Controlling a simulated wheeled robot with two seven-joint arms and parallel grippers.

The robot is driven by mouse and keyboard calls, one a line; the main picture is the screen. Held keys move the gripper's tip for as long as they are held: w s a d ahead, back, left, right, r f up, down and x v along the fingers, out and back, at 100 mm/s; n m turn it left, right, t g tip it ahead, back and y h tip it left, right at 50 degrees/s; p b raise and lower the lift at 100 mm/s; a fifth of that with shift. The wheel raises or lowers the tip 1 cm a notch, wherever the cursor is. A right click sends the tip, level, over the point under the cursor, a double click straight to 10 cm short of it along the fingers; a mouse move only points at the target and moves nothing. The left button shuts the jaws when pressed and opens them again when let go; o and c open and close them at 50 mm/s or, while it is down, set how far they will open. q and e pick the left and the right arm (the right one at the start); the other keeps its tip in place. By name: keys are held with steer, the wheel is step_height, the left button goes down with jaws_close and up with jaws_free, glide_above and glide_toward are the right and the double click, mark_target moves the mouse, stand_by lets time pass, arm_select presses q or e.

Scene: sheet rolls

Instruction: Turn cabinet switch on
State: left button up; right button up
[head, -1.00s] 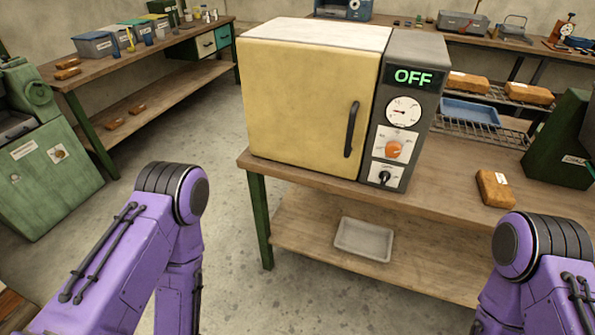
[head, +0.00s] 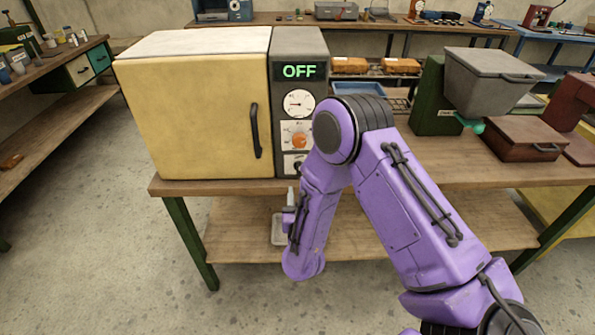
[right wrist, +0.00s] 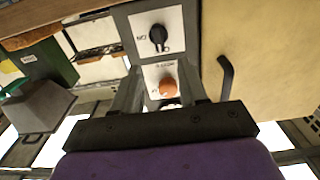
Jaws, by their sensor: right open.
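The cabinet (head: 200,105) has a yellow door and a grey control panel (head: 290,48) whose display (head: 299,71) reads OFF. The switch plate (head: 291,163) is low on the panel, partly covered by my right arm in the head view. In the right wrist view the black switch knob (right wrist: 158,36) sits on a white plate with an ON mark, seen upside down. My right gripper (right wrist: 160,75) is open with its fingers pointing toward the panel, apart from the knob. In the head view my right arm mostly hides that gripper. My left gripper is not in view.
An orange knob (head: 299,141) and a dial (head: 299,103) are above the switch. The black door handle (head: 255,130) projects beside the panel. A grey bin (head: 487,85) and a brown box (head: 521,137) stand to the right on the bench (head: 440,177).

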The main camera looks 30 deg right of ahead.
mark_target(299, 171)
steer(key=p+x, duration=0.2)
steer(key=x, duration=0.8)
steer(key=shift+d+f, duration=0.1)
steer(key=shift+s, duration=0.1)
jaws_close()
